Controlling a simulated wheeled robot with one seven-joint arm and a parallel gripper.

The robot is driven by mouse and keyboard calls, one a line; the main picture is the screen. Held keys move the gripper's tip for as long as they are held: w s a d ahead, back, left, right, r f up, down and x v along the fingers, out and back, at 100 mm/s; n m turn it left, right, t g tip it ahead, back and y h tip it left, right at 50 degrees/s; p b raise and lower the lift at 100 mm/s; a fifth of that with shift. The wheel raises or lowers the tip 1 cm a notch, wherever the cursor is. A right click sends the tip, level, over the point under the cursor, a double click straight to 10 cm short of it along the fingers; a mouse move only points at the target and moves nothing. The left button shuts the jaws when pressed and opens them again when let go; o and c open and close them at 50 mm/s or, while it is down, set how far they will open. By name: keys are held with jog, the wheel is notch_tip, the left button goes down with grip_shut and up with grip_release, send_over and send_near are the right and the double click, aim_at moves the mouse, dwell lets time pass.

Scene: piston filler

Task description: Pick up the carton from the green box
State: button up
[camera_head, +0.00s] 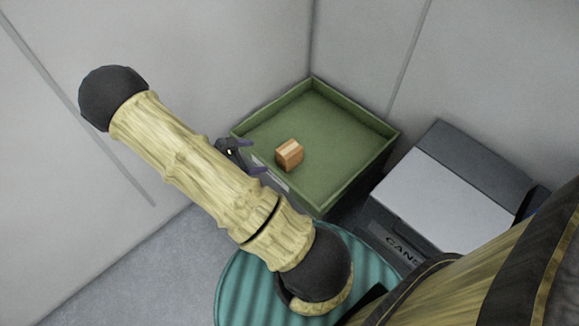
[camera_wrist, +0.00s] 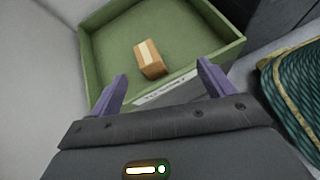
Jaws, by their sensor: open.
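The carton (camera_head: 289,154) is a small brown box with a lighter stripe. It lies inside the green box (camera_head: 345,111), near its front left wall. In the wrist view the carton (camera_wrist: 150,58) sits on the floor of the green box (camera_wrist: 91,70), just past the labelled near wall. My gripper (camera_head: 255,157) is at the left edge of the green box, partly hidden behind my arm. In the wrist view my gripper (camera_wrist: 162,88) has its two purple fingers apart, with nothing between them. The carton is ahead of the fingertips and not touched.
A dark bin with a light lid (camera_head: 445,205) and partly readable lettering stands right of the green box. A round teal ribbed surface (camera_head: 240,290) lies below my arm. Grey walls close in behind and left of the green box. Most of the green box's floor is bare.

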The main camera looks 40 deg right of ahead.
jog(key=w+d+f+n+t+h+b, duration=0.1)
jog(key=w+f+n+t+h+b, duration=0.1)
jog(key=f, duration=0.6)
jog(key=shift+w+n+b, duration=0.5)
jog(key=shift+n+b, duration=0.2)
jog(key=shift+b, duration=0.25)
jog(key=shift+d, duration=0.1)
jog(key=b, duration=0.6)
send_near(287, 150)
jog(key=x, duration=0.5)
jog(key=shift+f, duration=0.25)
jog(key=shift+d, duration=0.45)
